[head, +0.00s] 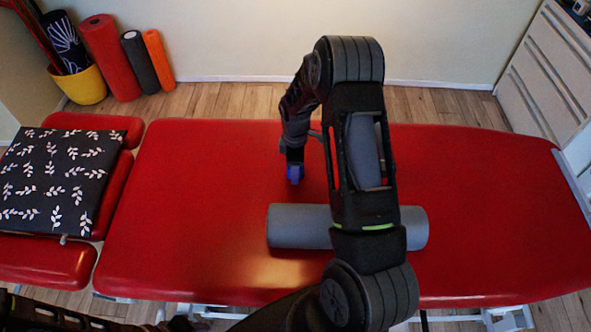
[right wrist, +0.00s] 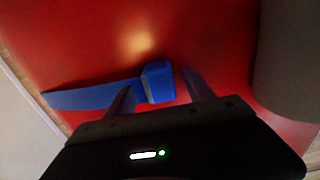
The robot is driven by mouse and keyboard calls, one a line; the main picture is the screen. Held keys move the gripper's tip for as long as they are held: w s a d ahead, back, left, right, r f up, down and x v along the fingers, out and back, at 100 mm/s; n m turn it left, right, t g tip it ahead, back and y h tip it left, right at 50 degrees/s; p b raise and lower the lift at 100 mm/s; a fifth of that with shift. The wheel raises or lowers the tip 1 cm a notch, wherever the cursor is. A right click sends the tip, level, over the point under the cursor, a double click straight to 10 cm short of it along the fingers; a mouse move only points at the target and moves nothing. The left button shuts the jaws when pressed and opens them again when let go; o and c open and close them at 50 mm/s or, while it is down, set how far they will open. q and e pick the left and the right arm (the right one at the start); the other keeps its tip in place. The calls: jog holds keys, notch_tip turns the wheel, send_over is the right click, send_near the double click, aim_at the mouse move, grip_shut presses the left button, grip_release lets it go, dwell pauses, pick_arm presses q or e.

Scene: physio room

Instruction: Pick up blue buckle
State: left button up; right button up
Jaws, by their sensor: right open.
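The blue buckle (head: 295,174) lies on the red treatment table (head: 200,190), left of centre. In the right wrist view the buckle (right wrist: 158,82) is a blue block joined to a flat blue strap (right wrist: 95,96) running to the left. My right gripper (head: 293,160) is right over the buckle and points down. Its fingers are open, one on each side of the buckle; I cannot tell whether they touch it. In the head view the gripper partly covers the buckle. My left gripper is out of view.
A grey foam roll (head: 299,227) lies on the table just right of and nearer than the buckle, partly behind my right arm. A dark leaf-patterned cushion (head: 55,175) lies on the headrest at left. Rolls and a yellow pot (head: 84,87) stand by the wall.

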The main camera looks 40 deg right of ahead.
grip_shut()
dwell(0.5)
notch_tip(320, 180, up, 10)
jog(key=shift+r+b, duration=0.1)
jog(key=shift+b, duration=0.95)
jog(key=w+a+r+m, duration=0.2)
jog(key=a+r+m, duration=0.2)
jog(key=a, duration=0.6)
jog(key=w+a+r+m, duration=0.2)
jog(key=a+r+m, duration=0.3)
jog(key=a, duration=0.5)
jog(key=shift+w+a+r+m, duration=0.15)
jog(key=shift+w+a+m, duration=0.1)
jog(key=shift+a+m, duration=0.2)
